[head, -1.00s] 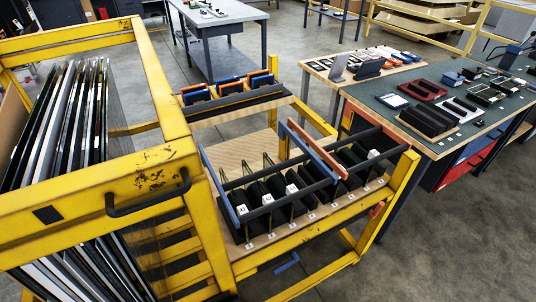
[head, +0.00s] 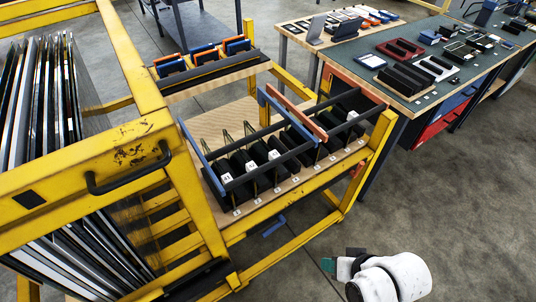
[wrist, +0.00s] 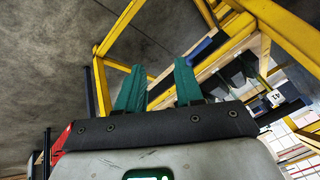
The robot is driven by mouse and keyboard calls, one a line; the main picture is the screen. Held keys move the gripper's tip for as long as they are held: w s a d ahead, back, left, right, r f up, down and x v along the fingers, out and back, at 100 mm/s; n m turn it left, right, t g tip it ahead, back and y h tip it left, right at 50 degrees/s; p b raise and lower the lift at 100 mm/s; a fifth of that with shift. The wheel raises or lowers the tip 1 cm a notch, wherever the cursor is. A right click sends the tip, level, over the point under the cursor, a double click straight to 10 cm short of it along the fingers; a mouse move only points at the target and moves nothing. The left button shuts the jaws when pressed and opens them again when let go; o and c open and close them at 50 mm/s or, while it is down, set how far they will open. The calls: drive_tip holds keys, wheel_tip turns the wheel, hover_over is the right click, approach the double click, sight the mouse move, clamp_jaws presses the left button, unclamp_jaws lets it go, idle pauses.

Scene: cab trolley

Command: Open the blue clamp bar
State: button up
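The blue clamp bar (head: 200,152) lies over the left group of dark slotted pieces on the trolley's lower shelf. It has a blue arm at the left end, a blue arm (head: 287,117) at the right, and a dark bar along the front. A small blue handle (head: 274,227) shows below the shelf edge. My gripper (head: 337,265) is at the lower right of the head view, apart from the trolley and clear of the bar. In the wrist view its two green fingers (wrist: 160,70) are spread with nothing between them. I cannot clearly make out the bar there.
An orange bar (head: 297,112) lies beside the blue one, over the right group. The yellow trolley frame (head: 135,150) and upright panels (head: 40,95) stand at left. A workbench (head: 425,100) with parts is at back right. The floor (head: 450,200) at right is clear.

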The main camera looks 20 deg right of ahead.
drive_tip(key=shift+o, duration=0.5)
drive_tip(key=w+a+r+m+t+y, duration=0.1)
drive_tip(key=w+a+r+m+t, duration=0.1)
drive_tip(key=w, duration=0.4)
drive_tip(key=w+a+r+m+t+y+p, duration=0.1)
drive_tip(key=w+a+r+m+t, duration=0.2)
drive_tip(key=w, duration=0.3)
drive_tip(key=shift+w+m+t+y, duration=0.2)
drive_tip(key=shift+m+t+y, duration=0.1)
drive_tip(key=shift+t, duration=0.1)
drive_tip(key=m+t+p, duration=0.1)
drive_tip(key=m+t, duration=0.3)
drive_tip(key=m, duration=0.1)
approach(272, 164)
drive_tip(key=x, duration=0.3)
drive_tip(key=p+x, duration=0.1)
drive_tip(key=x, duration=0.7)
drive_tip(key=shift+d+f, duration=0.15)
drive_tip(key=shift+f, duration=0.2)
clamp_jaws()
